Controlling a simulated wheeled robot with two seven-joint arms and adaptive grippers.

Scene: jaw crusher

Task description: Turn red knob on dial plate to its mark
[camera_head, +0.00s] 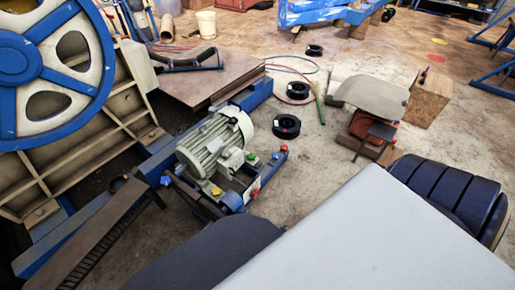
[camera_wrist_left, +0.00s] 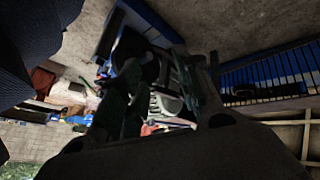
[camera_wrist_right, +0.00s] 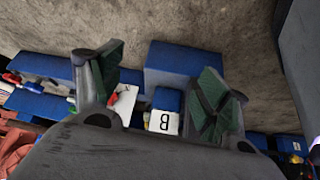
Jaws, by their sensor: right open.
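In the right wrist view a small red knob (camera_wrist_right: 113,98) shows at the edge of a white plate (camera_wrist_right: 125,106) with a dark mark, partly hidden behind a finger. I cannot read the knob's angle against the mark. My right gripper (camera_wrist_right: 163,85) is open and empty, its green-padded fingers apart over blue metalwork. In the head view a small white plate with red (camera_head: 254,190) sits on the blue frame below the motor (camera_head: 217,142). My left gripper (camera_wrist_left: 160,85) is dark in its wrist view, its fingers apart with nothing visibly held. Neither gripper shows in the head view.
A white label with a B (camera_wrist_right: 163,122) is on a blue block between the right fingers. A blue flywheel (camera_head: 50,75) stands left. Black spools (camera_head: 286,126) lie on the floor behind.

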